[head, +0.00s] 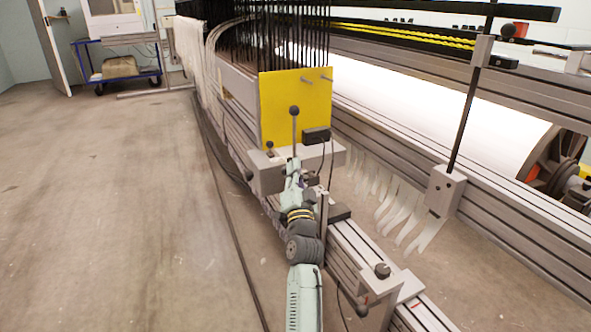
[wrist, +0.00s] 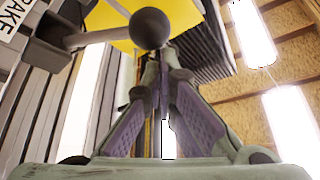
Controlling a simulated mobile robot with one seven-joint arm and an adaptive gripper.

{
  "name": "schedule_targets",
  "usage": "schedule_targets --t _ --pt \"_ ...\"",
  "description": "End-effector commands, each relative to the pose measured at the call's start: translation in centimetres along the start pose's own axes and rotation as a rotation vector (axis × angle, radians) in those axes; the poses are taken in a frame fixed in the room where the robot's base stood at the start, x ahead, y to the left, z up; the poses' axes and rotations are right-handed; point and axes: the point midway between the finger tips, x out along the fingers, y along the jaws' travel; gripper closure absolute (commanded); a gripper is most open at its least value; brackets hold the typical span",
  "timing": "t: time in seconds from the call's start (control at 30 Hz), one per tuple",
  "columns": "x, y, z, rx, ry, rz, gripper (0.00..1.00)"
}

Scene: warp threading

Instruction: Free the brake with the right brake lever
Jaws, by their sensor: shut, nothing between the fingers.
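In the head view, an upright lever with a black ball knob (head: 294,111) stands in front of the yellow plate (head: 283,100). A shorter dark knob (head: 270,146) sits lower, to its left. My gripper (head: 293,166) is just below the upright lever's shaft. The wrist view shows a ball knob (wrist: 150,28) on a shaft from a dark bracket at left, beside a partly cut-off label (wrist: 14,18) ending in "AKE". My fingertips (wrist: 160,58) are shut and empty, just below that knob in the picture. I cannot tell whether they touch it.
A dark box (head: 316,134) with cables sits right of the lever. The machine's metal rail (head: 355,250) runs under my arm. White strips (head: 395,205) hang at right. Open floor (head: 110,220) lies to the left, with a blue cart (head: 117,80) far back.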

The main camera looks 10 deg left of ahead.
Motion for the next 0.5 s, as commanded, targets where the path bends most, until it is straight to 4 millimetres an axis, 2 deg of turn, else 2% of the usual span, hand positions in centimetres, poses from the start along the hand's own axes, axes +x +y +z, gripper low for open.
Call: schedule_targets --t 0.5 --pt "3.3 -5.5 -5.7 0.000 0.002 -0.003 1.00"
